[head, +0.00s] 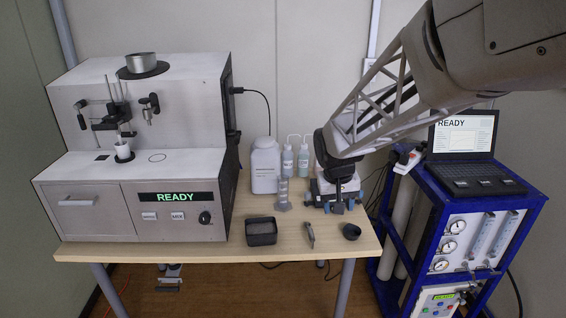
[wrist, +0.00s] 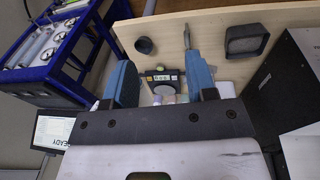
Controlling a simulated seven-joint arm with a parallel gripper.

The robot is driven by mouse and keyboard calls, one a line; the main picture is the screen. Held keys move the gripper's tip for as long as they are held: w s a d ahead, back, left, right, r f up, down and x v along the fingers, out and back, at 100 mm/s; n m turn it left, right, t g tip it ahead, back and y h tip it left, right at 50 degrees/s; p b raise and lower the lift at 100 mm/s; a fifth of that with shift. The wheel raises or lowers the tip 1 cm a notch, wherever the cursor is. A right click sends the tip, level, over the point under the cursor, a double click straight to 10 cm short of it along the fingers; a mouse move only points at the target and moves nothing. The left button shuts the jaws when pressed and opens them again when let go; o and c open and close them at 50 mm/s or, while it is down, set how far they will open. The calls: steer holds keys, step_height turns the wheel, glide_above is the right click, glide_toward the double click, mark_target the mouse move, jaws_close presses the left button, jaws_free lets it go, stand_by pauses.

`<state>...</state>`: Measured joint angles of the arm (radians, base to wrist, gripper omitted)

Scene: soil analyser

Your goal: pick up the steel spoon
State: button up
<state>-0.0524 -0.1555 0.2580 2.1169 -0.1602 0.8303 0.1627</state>
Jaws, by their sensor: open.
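The steel spoon (head: 309,235) lies on the wooden table near its front edge, between a dark square tin and a small black cup. It also shows in the wrist view (wrist: 188,40), lying just beyond the tip of the right-hand finger. My gripper (head: 337,203) is in front of the balance, behind and a little right of the spoon in the head view. In the wrist view its two blue fingers (wrist: 162,78) stand wide apart with nothing held between them. The spoon is outside the gap, apart from the fingers as far as I can tell.
The dark square tin (head: 261,232) and the black cup (head: 351,232) flank the spoon. A clear cylinder (head: 283,193), a white bottle (head: 265,166) and the balance (wrist: 166,77) stand farther back. The analyser (head: 140,205) fills the left; a blue-framed rack (head: 420,215) stands right.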

steer(key=w+a+f, duration=0.2)
steer(key=w+f, duration=0.9)
steer(key=w, duration=0.2)
steer(key=g, duration=0.1)
glide_above(310, 232)
steer(key=a, duration=0.1)
step_height(310, 232, down, 12)
steer(key=shift+h, duration=0.4)
steer(key=shift+a, duration=0.1)
steer(key=shift+d+f, duration=0.25)
steer(key=shift+f, duration=1)
steer(key=shift+d+f, duration=0.2)
steer(key=shift+f, duration=0.65)
steer(key=shift+d+f, duration=0.15)
steer(key=shift+f, duration=0.65)
steer(key=shift+d+f, duration=0.2)
steer(key=shift+f, duration=0.65)
jaws_close()
